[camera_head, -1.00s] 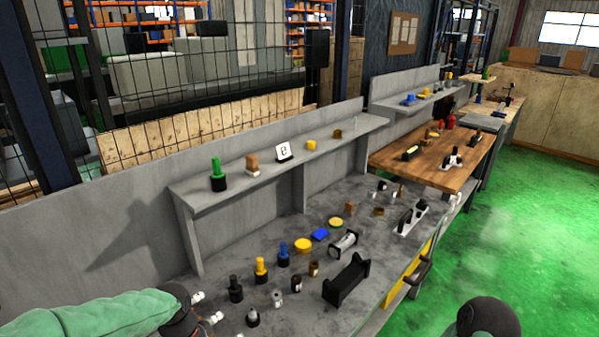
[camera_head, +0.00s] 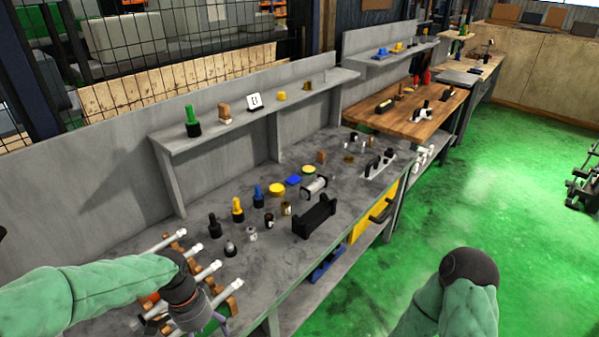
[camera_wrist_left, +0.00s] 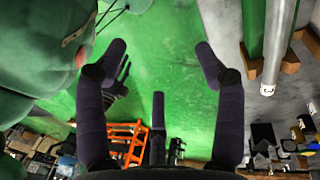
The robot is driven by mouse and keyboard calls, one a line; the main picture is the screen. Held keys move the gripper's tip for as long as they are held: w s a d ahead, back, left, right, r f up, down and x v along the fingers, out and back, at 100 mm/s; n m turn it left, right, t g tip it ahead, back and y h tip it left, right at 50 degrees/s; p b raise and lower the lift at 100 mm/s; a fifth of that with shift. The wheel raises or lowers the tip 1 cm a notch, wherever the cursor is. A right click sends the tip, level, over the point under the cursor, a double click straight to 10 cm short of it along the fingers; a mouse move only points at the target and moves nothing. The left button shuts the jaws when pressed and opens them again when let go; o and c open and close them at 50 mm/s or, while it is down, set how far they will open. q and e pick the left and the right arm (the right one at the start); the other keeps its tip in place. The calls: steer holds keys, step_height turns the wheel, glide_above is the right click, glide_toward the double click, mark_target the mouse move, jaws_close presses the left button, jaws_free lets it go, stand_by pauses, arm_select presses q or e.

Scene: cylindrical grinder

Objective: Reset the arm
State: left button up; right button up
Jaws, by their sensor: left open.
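My left arm comes in from the left in the head view, in a green sleeve with a dark wrist. My left gripper (camera_head: 208,322) is partly cut off by the bottom edge, at the near end of the grey workbench (camera_head: 345,220). In the left wrist view the dark fingers of the left gripper (camera_wrist_left: 160,60) are spread wide with nothing between them, with green floor behind. My right arm shows at the bottom right over the floor, a green sleeve with a dark rounded joint. Its gripper is not visible.
White rods (camera_head: 200,287) on brown supports lie close beside my left wrist. A black holder (camera_head: 314,218), small bottles and coloured knobbed parts stand on the bench. A raised shelf (camera_head: 260,112) runs along the back. The green floor (camera_head: 480,190) at right is open.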

arm_select(q)
steer(key=s+d+f+n, duration=0.2)
steer(key=d+f+n, duration=0.1)
steer(key=f, duration=0.6)
steer(key=s+d+f+n+t+h, duration=0.1)
steer(key=s+d+f+n, duration=0.2)
steer(key=f, duration=0.6)
steer(key=s+d+f+n+h, duration=0.1)
steer(key=d+f+n, duration=0.3)
steer(key=f, duration=0.5)
steer(key=shift+s+d+f+t, duration=0.35)
steer(key=shift+s+d+t, duration=0.05)
steer(key=shift+s+d, duration=0.55)
